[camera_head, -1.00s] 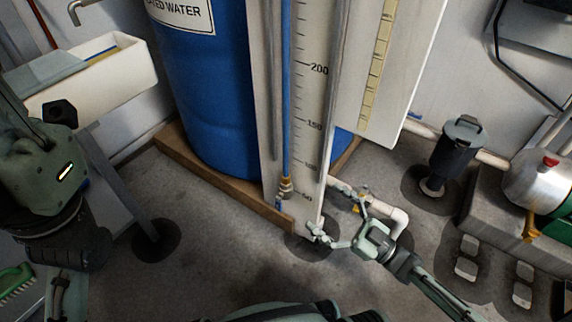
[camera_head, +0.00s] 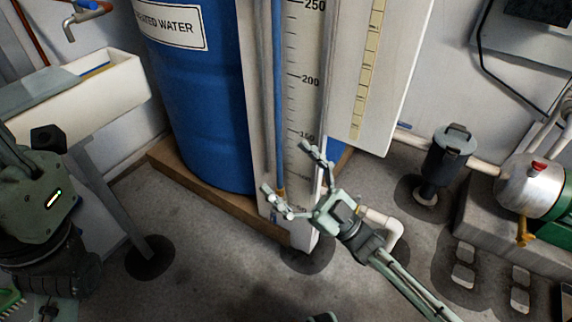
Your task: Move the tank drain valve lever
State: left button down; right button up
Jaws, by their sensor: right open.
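My right gripper (camera_head: 295,178) is open and empty, in front of the tall white level gauge board. One finger points up across the board and the other points left, near the brass fitting (camera_head: 280,192) at the foot of the blue sight tube. The blue tank (camera_head: 205,100) stands behind the board. A white pipe (camera_head: 390,232) runs at floor level just right of my right gripper. I cannot make out the drain valve lever clearly; my gripper covers much of the pipe area. My left arm shows at the left edge, its gripper out of view.
A wooden base (camera_head: 215,202) edges the tank. A white sink (camera_head: 85,92) stands at left. A dark canister (camera_head: 447,160) and a silver and green pump (camera_head: 530,185) on a concrete block stand at right. The floor in front is open.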

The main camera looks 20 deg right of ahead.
jog(key=shift+a+r, duration=0.15)
jog(key=shift+r, duration=0.35)
